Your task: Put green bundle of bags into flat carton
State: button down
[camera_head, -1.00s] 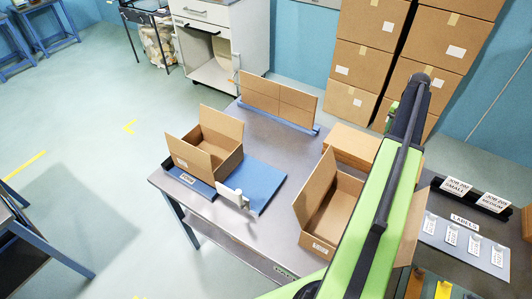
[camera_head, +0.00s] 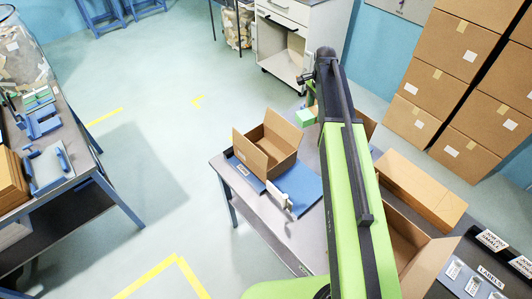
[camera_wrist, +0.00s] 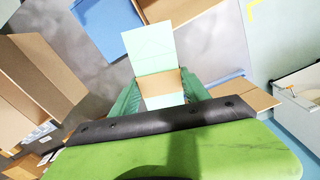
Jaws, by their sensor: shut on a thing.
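The green bundle of bags (camera_wrist: 155,48) is pale green with a brown band. My gripper (camera_wrist: 160,100) is shut on it, with one finger on each side, and holds it above the table. In the head view the bundle (camera_head: 304,117) shows beside the end of my arm; the fingers are mostly hidden there. An open carton (camera_head: 266,150) stands on the blue mat, and its edge is at the top of the wrist view (camera_wrist: 180,10). Another open carton (camera_head: 405,245) is partly behind my arm. I cannot tell which one is the flat carton.
A closed brown box (camera_head: 420,185) lies right of my arm. A white upright piece (camera_head: 279,196) stands at the front of the blue mat (camera_head: 304,184). Upright cardboard (camera_head: 370,125) is partly hidden behind my arm. A side table (camera_head: 45,215) stands at the left, with open floor between.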

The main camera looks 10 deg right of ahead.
jog(key=a+r+n+p, duration=0.2)
jog(key=a+r, duration=0.1)
jog(key=a, duration=0.7)
jog(key=a+r+n+p, duration=0.1)
jog(key=a+r+p, duration=0.1)
jog(key=a, duration=0.9)
jog(key=f+b, duration=2.9)
jog(key=shift+d+f, duration=0.1)
jog(key=shift+d, duration=0.25)
jog(key=c, duration=0.5)
grip_release()
notch_tip(320, 180, up, 14)
jog(key=f+p, duration=0.1)
jog(key=p, duration=1.2)
jog(key=s+d+n, duration=0.3)
jog(key=s, duration=0.3)
jog(key=s+d+n, duration=0.3)
jog(key=s+n, duration=0.1)
jog(key=s, duration=0.3)
jog(key=s+d+n, duration=0.3)
jog(key=s, duration=0.4)
jog(key=shift+s+d+r+n, duration=0.15)
jog(key=shift+s+d+n, duration=0.1)
jog(key=shift+n, duration=0.15)
